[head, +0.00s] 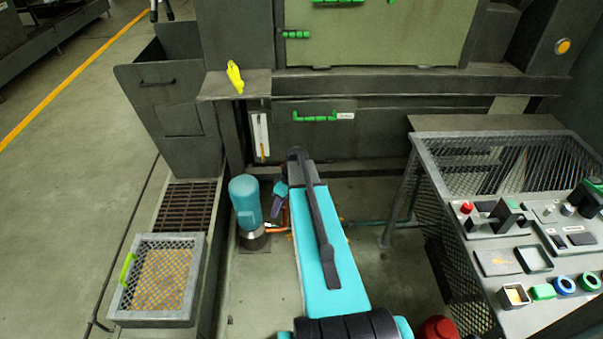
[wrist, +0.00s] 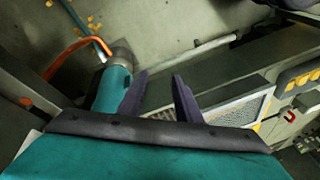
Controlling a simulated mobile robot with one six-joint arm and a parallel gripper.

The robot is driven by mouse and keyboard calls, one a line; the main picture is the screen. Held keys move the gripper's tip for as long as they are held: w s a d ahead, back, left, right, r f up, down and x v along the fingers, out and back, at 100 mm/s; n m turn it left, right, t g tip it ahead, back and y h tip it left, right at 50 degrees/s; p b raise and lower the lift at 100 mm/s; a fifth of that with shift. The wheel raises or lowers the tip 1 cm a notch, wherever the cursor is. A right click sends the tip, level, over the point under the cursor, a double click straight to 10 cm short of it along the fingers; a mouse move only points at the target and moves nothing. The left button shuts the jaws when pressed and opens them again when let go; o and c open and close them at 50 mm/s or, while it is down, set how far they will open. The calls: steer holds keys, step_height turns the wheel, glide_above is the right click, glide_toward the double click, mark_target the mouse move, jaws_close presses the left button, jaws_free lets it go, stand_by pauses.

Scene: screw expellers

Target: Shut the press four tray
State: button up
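No readable label marks press four, so I cannot tell for sure which part is its tray. A mesh-walled tray (head: 198,275) with a lime-green handle (head: 127,271) stands at the lower left, holding tan material. A dark panel (head: 300,132) on the press front has a green handle (head: 315,118) and a small white label too small to read. My gripper (wrist: 160,84) is open and empty, its two dark fingers apart. In the head view it hangs mostly behind my arm, beside the teal motor, away from both handles.
The teal motor (head: 245,202) with orange pipework stands close left of my gripper; it also shows in the wrist view (wrist: 112,88). A mesh-sided control console (head: 430,160) stands at the right. A yellow object (head: 235,77) sits on the ledge. Open floor lies at far left.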

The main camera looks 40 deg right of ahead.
steer(key=s+a+f+m+g, duration=0.1)
steer(key=s+a+f, duration=0.15)
steer(key=a, duration=0.35)
steer(key=s+a+f+g, duration=0.1)
steer(key=s+a+f, duration=0.1)
steer(key=a+f, duration=0.3)
steer(key=s+a+f+m+g+h, duration=0.1)
steer(key=s+a+f, duration=0.3)
steer(key=s+a, duration=0.5)
steer(key=s+a+f+m+g+h, duration=0.2)
steer(key=s+a+f+g, duration=0.2)
steer(key=s+a, duration=0.6)
steer(key=s+f, duration=0.1)
steer(key=s, duration=0.4)
steer(key=shift+s, duration=0.35)
steer(key=shift+a+f, duration=0.1)
